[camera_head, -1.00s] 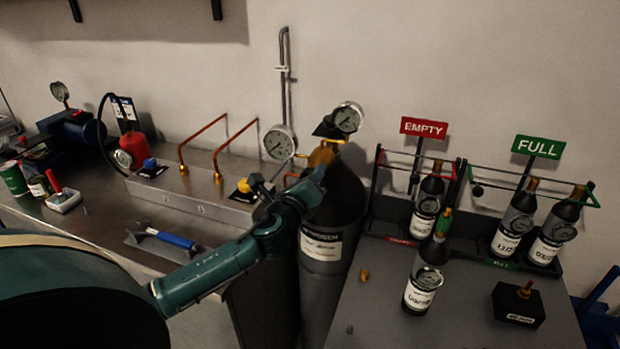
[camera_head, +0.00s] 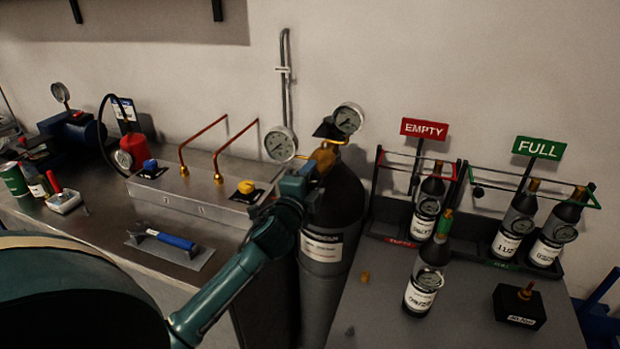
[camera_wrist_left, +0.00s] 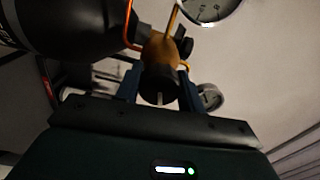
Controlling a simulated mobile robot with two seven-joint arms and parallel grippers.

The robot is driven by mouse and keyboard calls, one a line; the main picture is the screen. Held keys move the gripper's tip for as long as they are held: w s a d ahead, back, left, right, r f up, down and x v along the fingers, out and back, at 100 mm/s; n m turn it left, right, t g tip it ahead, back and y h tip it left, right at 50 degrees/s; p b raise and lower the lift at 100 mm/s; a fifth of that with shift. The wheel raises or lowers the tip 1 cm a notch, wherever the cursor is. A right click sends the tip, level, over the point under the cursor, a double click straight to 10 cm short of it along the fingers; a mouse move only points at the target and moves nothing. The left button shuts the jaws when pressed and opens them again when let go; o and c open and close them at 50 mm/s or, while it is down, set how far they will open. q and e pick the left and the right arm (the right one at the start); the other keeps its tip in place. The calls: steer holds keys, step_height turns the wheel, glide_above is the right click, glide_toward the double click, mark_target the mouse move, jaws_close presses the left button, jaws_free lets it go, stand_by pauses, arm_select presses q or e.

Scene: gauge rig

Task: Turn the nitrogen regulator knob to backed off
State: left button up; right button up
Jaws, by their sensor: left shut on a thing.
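The nitrogen cylinder (camera_head: 335,210) stands dark and upright between the bench and the grey table. Its brass regulator (camera_head: 326,156) sits on top, with two round gauges (camera_head: 348,119) near it. In the left wrist view, the black regulator knob (camera_wrist_left: 158,82) with a pale pointer line faces me, in front of the brass body (camera_wrist_left: 160,50). My left gripper (camera_head: 303,178) is at the regulator. Its fingers (camera_wrist_left: 160,88) lie on both sides of the knob, shut on it. In the head view the knob is hidden by my gripper. My right gripper is not in view.
A steel manifold with a yellow knob (camera_head: 246,187) and a blue knob (camera_head: 150,164) is on the bench left of the cylinder. The grey table (camera_head: 400,335) at right holds bottles, racks and a black block (camera_head: 520,306).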

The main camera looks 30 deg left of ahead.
arm_select(q)
steer(key=n, duration=0.4)
steer(key=n+p, duration=0.1)
steer(key=n, duration=0.2)
steer(key=shift+n, duration=0.3)
steer(key=n+p, duration=0.2)
steer(key=n, duration=0.4)
steer(key=shift+f, duration=0.1)
steer(key=shift+n, duration=0.4)
steer(key=o, duration=1)
steer(key=shift+c, duration=0.2)
steer(key=b+v, duration=0.2)
steer(key=v, duration=1.1)
